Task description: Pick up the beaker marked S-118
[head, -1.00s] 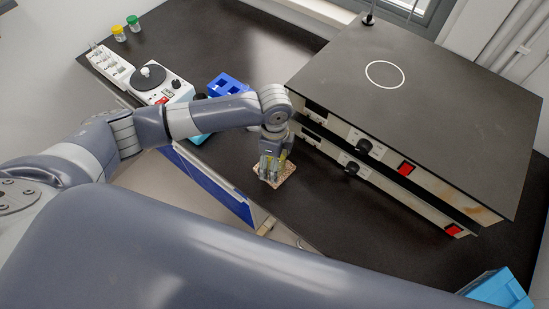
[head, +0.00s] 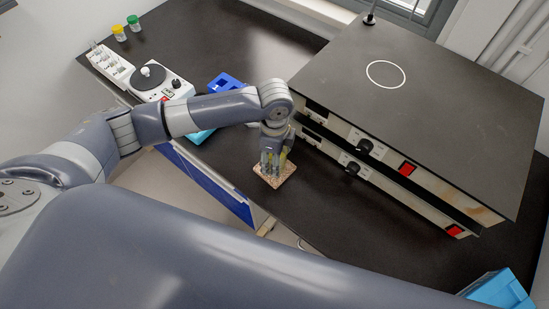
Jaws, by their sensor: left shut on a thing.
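My left gripper (head: 271,168) points down over a small speckled square mat (head: 284,178) near the front edge of the bench. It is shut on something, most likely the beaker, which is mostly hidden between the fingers. No S-118 marking can be read. I cannot tell whether the held thing touches the mat. My right gripper does not show.
Two stacked heating units with a black top plate (head: 420,80) stand right behind the gripper. A blue rack (head: 224,85), a white stirrer device (head: 172,89) and a white vial tray (head: 108,64) are to the left. A light blue box (head: 497,289) sits at lower right.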

